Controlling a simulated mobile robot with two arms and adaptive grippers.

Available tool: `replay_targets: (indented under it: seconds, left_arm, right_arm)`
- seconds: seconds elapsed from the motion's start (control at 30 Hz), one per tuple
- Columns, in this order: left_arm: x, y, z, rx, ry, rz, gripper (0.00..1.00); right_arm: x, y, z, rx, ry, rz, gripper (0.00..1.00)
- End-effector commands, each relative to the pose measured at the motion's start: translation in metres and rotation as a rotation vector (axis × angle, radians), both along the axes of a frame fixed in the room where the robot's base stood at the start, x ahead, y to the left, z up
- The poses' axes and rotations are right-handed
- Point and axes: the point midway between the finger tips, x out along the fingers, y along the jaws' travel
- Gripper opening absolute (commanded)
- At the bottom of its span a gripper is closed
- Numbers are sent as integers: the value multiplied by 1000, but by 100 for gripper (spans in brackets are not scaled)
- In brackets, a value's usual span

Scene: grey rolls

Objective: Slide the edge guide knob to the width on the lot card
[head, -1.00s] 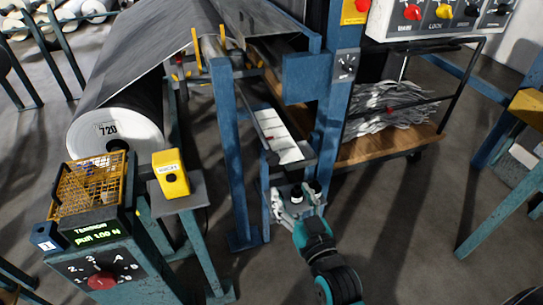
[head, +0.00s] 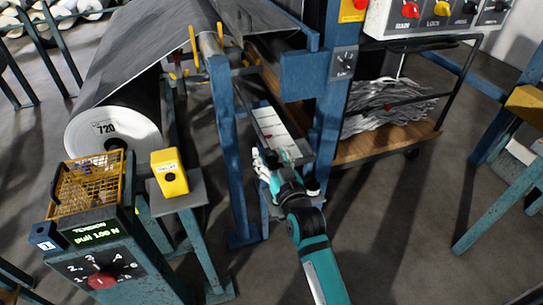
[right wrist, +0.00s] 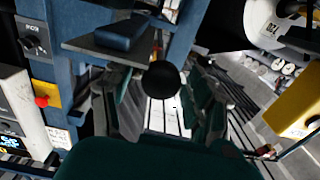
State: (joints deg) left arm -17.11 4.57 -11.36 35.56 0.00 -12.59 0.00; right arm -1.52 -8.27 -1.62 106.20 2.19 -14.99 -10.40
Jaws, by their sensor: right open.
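A black round knob (right wrist: 161,79) shows in the right wrist view, between the two fingers of my right gripper and not gripped. My right gripper (head: 264,164) is open at the near end of a pale marked strip (head: 280,128) between the blue posts. A large grey roll's white end (head: 113,133) reads 720. A small label (right wrist: 272,29) on a white round end shows in the wrist view; I cannot read it surely. My left gripper is not in view.
Blue posts (head: 227,140) stand close on both sides of the strip. A yellow box (head: 169,172) on a stand and a console with a red knob (head: 101,280) are at left. A wooden-shelf cart (head: 385,138) with pale scraps is at right. Floor at lower right is clear.

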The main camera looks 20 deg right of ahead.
Motion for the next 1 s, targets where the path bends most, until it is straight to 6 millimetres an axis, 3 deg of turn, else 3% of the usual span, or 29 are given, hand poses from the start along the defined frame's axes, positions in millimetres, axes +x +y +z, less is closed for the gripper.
replay_targets:
  seconds: [0.07,0.5,0.77,1.0]
  left_arm:
    - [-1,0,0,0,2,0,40]
    - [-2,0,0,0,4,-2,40]
    - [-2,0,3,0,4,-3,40]
    - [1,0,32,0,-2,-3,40]
  right_arm:
    - [0,0,0,0,0,0,55]
    - [0,0,0,0,0,0,0]
    - [-3,0,0,-1,2,0,0]
    - [-36,-1,2,-2,8,0,0]
